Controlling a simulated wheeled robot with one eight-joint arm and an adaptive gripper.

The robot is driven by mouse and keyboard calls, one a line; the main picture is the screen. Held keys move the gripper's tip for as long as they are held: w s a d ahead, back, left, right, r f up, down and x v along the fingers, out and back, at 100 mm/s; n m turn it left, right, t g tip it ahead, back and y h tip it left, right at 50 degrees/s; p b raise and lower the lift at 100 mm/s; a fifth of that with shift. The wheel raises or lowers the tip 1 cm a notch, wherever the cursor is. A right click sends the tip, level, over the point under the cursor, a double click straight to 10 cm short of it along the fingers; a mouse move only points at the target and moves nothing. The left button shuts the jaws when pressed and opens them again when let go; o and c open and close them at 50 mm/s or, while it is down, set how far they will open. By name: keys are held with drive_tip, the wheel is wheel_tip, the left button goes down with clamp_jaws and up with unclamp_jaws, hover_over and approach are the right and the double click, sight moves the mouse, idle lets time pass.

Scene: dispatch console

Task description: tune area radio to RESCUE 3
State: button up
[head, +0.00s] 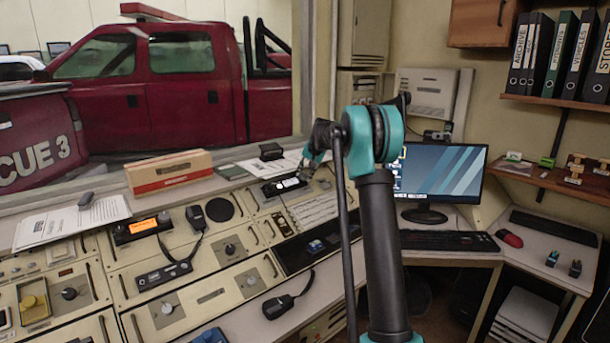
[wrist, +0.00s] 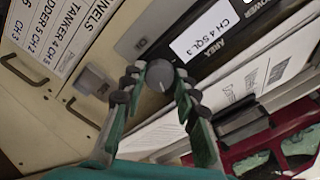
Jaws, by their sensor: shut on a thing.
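The area radio (head: 265,190) is a black unit with a lit white display (head: 284,185) at the back of the console. In the wrist view its display (wrist: 205,35) reads "CH 4 SQL 3", with "AREA" and "POWER" printed beside it. A round grey knob (wrist: 160,80) with a white pointer line sits at the end of the radio. My gripper (wrist: 161,72) is shut on this knob, one finger on each side. In the head view my gripper (head: 306,168) is at the radio's right end and hides the knob.
A printed channel list (wrist: 55,30) lies beside the radio; only parts are readable. Papers (wrist: 225,85) lie behind it. A second radio with an orange display (head: 143,227) and a handset (head: 220,210) stand to the left. A cardboard box (head: 168,171) sits by the window.

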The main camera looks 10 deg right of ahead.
drive_tip(key=m, duration=0.6)
drive_tip(key=shift+m+g, duration=0.3)
drive_tip(key=m, duration=0.6)
drive_tip(key=shift+w+d+m, duration=0.1)
drive_tip(key=shift+m, duration=0.2)
drive_tip(key=o, duration=1.2)
drive_tip(key=shift+c, duration=0.2)
drive_tip(key=shift+r, duration=0.15)
drive_tip(key=v, duration=1.2)
drive_tip(key=shift+d, duration=0.25)
